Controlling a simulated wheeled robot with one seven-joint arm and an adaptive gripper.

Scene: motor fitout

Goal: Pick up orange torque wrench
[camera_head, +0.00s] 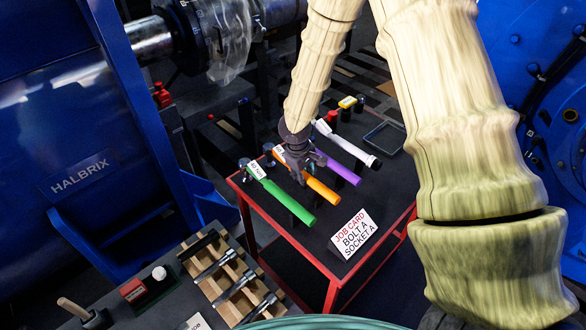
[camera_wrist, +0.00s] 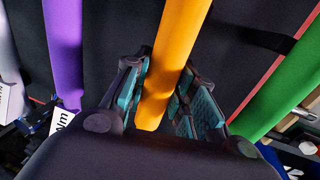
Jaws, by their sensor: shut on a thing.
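The orange torque wrench (camera_head: 322,191) lies among other wrenches on a dark-topped cart with a red frame (camera_head: 292,243). My gripper (camera_head: 300,172) is over it, pointing down, and covers part of its shaft. In the wrist view the orange handle (camera_wrist: 180,45) runs between the two teal-padded fingers of my gripper (camera_wrist: 162,85), which is shut on it. In the head view the wrench still appears at the level of its neighbours; I cannot tell whether it is clear of its supports.
A green wrench (camera_head: 288,203) lies to the left; a purple wrench (camera_head: 342,171) and a white wrench (camera_head: 345,145) to the right. A job card (camera_head: 353,234) reading "BOLT A SOCKET A" stands at the cart's front. A tool rack (camera_head: 222,298) is at lower left.

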